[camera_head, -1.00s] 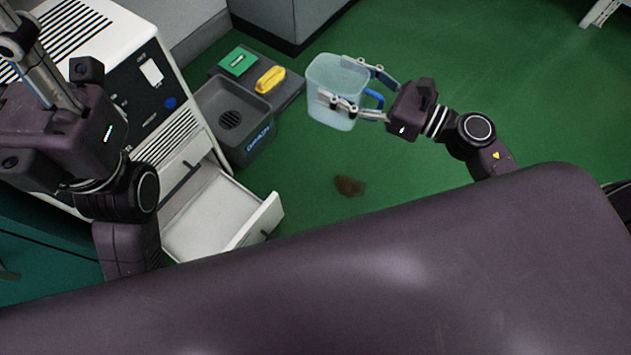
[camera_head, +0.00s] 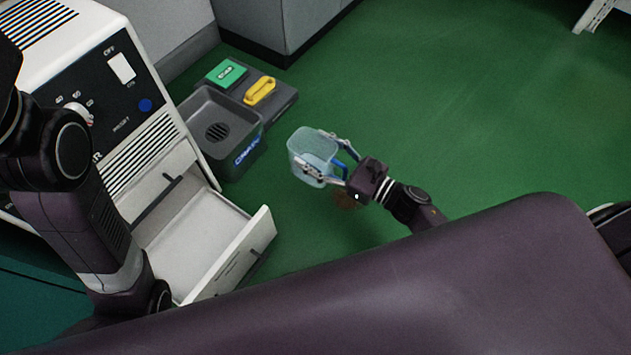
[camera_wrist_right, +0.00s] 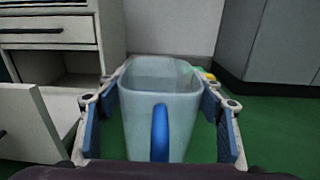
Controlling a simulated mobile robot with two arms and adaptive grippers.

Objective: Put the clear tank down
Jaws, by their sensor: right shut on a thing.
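The clear tank (camera_head: 311,148) is a see-through, pale blue open-topped container with a blue handle (camera_head: 346,172). My right gripper (camera_head: 327,155) is shut on it, one finger along each side. In the right wrist view the tank (camera_wrist_right: 158,92) stands upright between the fingers, with its blue handle (camera_wrist_right: 160,133) facing the camera. The tank is over the green floor (camera_head: 440,110); I cannot tell whether its bottom touches the floor. My left arm shows at the left edge of the head view, but its gripper is out of frame.
A white machine (camera_head: 105,85) stands at the left with its drawer (camera_head: 200,250) pulled open. Beside it is a dark grey station with a drain basin (camera_head: 240,158), a green block (camera_head: 226,73) and a yellow piece (camera_head: 260,90). A brown stain (camera_head: 347,201) lies near my right gripper.

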